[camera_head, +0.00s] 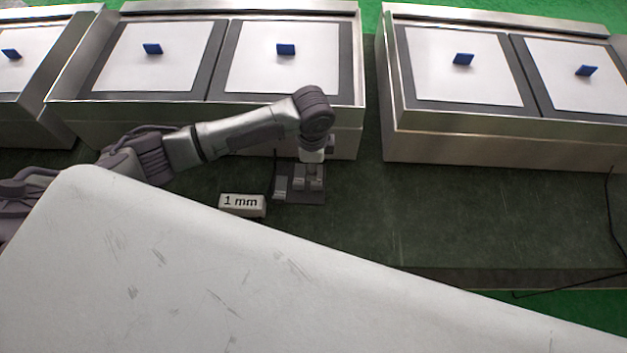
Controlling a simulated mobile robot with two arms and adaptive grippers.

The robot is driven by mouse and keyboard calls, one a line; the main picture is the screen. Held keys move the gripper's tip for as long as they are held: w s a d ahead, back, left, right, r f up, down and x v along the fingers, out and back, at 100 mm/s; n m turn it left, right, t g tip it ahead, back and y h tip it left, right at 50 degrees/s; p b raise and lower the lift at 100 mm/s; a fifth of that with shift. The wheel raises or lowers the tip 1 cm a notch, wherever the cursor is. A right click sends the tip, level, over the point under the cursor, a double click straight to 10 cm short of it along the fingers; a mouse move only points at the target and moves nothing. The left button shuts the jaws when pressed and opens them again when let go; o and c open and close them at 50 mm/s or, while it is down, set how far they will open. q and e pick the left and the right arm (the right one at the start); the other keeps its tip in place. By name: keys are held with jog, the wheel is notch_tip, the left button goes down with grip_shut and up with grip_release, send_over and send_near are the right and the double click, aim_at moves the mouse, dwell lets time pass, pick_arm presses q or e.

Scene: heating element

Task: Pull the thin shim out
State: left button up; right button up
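My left arm reaches in from the left and bends down at its wrist. My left gripper (312,168) points down at a small grey fixture (300,196) on the dark green bench top. The fingers overlap the fixture's small upright blocks, so I cannot tell whether they are open or shut, or touching anything. A pale block marked "1 mm" (242,205) sits just left of the fixture. I cannot make out the thin shim itself at this size. My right gripper is not in view.
Metal housings with white panels and blue tabs stand along the back, one (215,115) close behind my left arm and another (500,145) to the right. The dark green bench top (450,220) is clear right of the fixture. A black cable (610,215) hangs at far right.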

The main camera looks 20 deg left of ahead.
aim_at(313, 184)
pick_arm(q)
notch_tip(313, 184, down, 10)
jog(key=shift+w+f+b, duration=0.1)
jog(key=shift+b, duration=0.2)
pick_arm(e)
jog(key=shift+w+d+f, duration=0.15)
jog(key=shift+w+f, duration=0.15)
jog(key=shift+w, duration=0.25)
pick_arm(q)
grip_shut()
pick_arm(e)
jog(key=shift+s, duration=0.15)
